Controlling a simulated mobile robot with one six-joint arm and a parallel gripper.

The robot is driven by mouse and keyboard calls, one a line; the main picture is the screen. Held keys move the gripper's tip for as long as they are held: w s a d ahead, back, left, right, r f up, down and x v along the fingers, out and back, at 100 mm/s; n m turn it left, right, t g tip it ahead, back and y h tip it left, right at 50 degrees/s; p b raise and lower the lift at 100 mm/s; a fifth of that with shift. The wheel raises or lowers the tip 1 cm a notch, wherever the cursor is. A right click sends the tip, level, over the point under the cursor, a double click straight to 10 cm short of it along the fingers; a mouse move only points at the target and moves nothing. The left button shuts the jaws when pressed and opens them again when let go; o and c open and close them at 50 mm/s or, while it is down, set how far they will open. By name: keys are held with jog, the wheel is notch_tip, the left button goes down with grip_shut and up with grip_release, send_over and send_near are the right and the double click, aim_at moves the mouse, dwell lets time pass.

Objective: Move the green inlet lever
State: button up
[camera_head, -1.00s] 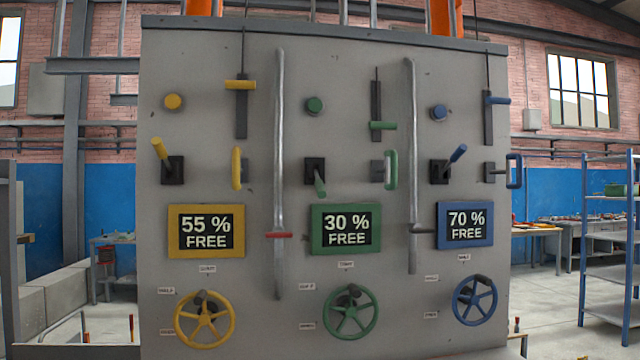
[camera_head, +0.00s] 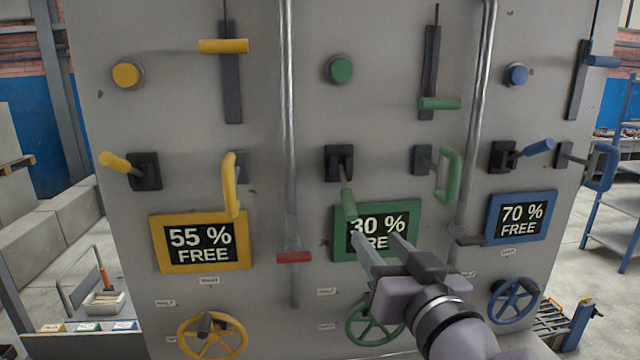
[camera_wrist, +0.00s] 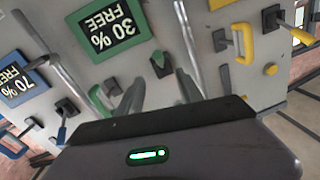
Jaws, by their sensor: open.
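The green lever (camera_head: 348,204) hangs down from its black base (camera_head: 340,163), above the left part of the green 30 % display (camera_head: 377,232). My gripper (camera_head: 374,237) is open, its two fingers apart in front of that display. The left fingertip is just below the lever's end in the head view; I cannot tell whether they touch.
Other green controls are close: a D-handle (camera_head: 451,176), a slider handle (camera_head: 440,104), a button (camera_head: 341,69) and a handwheel (camera_head: 374,325) behind my gripper. Metal pipes (camera_head: 289,150) run down both sides. Yellow (camera_head: 113,162) and blue (camera_head: 538,148) levers flank the green one.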

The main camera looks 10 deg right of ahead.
aim_at(354, 211)
jog(key=w, duration=0.5)
jog(key=w+a, duration=0.1)
jog(key=w, duration=0.9)
jog(key=shift+a+f, duration=0.1)
jog(key=shift+a, duration=0.05)
grip_shut()
dwell(0.5)
